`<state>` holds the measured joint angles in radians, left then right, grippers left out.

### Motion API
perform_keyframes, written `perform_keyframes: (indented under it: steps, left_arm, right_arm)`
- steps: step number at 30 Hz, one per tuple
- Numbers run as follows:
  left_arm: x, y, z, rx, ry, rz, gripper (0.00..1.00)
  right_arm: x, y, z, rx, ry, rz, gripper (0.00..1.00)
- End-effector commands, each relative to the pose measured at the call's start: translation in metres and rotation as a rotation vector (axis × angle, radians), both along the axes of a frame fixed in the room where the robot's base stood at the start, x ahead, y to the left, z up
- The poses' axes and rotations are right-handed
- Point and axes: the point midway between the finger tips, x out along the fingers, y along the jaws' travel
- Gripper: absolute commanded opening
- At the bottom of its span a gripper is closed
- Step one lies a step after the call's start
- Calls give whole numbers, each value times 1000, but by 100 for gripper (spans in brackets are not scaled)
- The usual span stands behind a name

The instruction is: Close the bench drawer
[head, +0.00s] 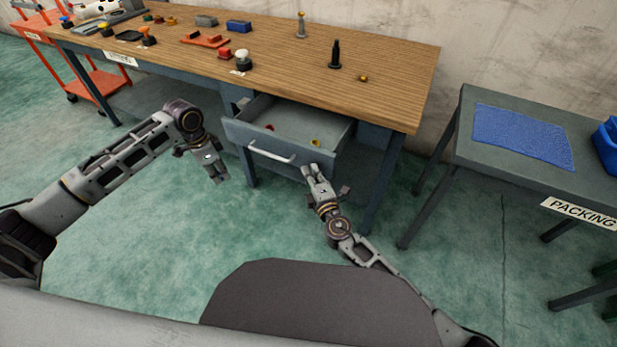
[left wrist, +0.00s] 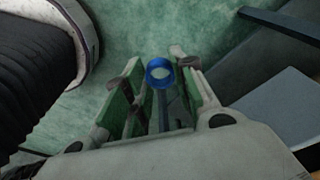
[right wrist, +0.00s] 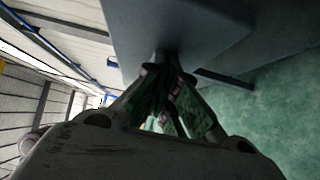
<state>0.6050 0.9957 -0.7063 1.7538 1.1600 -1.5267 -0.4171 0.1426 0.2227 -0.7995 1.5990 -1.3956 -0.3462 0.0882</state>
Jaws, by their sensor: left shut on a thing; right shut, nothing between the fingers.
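The bench drawer (head: 300,119) is pulled open below the right part of the wooden workbench. Its grey front carries a pale bar handle (head: 270,155). A small red part (head: 270,127) and a yellow part (head: 315,142) lie inside. My right gripper (head: 308,169) is shut and empty at the right part of the drawer front, right of the handle. In the right wrist view its fingertips (right wrist: 170,62) meet or nearly meet a grey panel; contact is unclear.
The workbench top (head: 390,85) holds several small parts, including a black upright part (head: 335,55) and a blue block (head: 239,26). A packing table (head: 475,155) with a blue mat (head: 525,137) stands right. An orange cart (head: 105,82) is far left. Green floor is open in front.

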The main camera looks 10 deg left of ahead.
Motion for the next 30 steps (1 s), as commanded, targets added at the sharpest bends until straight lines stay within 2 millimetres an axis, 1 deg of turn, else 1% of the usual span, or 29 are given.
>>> perform_keyframes:
  steps: [1,5,15,21,27,30]
  left_arm:
    - [0,0,-5,0,0,0,19]
    - [0,0,-13,0,0,0,19]
    - [0,0,-34,0,0,0,19]
    - [0,0,-47,0,0,0,19]
    - [0,0,-57,0,0,0,19]
    - [0,0,-60,0,0,0,19]
  right_arm:
    - [9,-4,-1,-1,-4,-3,0]
    - [30,-11,-1,-1,-4,-3,0]
    - [95,-35,-1,1,-4,-4,0]
    - [131,-48,-1,-1,-4,-4,0]
    - [159,-58,-1,0,-2,-3,0]
    - [169,-62,-1,0,-2,-3,0]
